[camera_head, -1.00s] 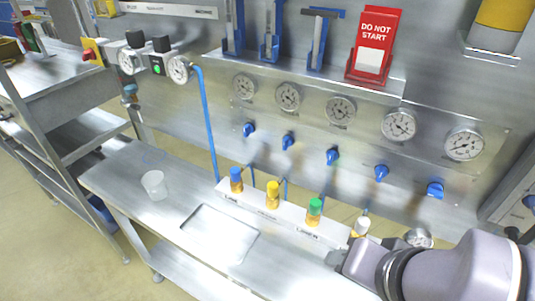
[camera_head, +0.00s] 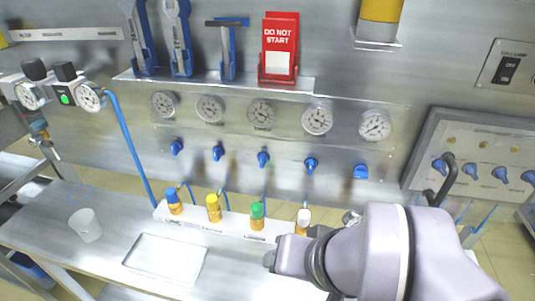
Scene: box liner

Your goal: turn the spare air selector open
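Several blue selector knobs sit in a row under the gauges on the wall panel: the first (camera_head: 177,147), second (camera_head: 218,153), third (camera_head: 263,158), fourth (camera_head: 311,164) and the rightmost (camera_head: 361,172). The rightmost looks wider and flatter than the others. Their labels are too small to read, so I cannot tell which is the spare air selector. My arm reaches in from the lower right. Its end, with my gripper (camera_head: 270,261), is low over the bench, below and apart from the knobs. The fingers cannot be made out.
A tray (camera_head: 165,258) and a clear cup (camera_head: 86,225) lie left. A red DO NOT START sign (camera_head: 280,45) and tools are above. A side panel (camera_head: 485,150) with blue handles is right.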

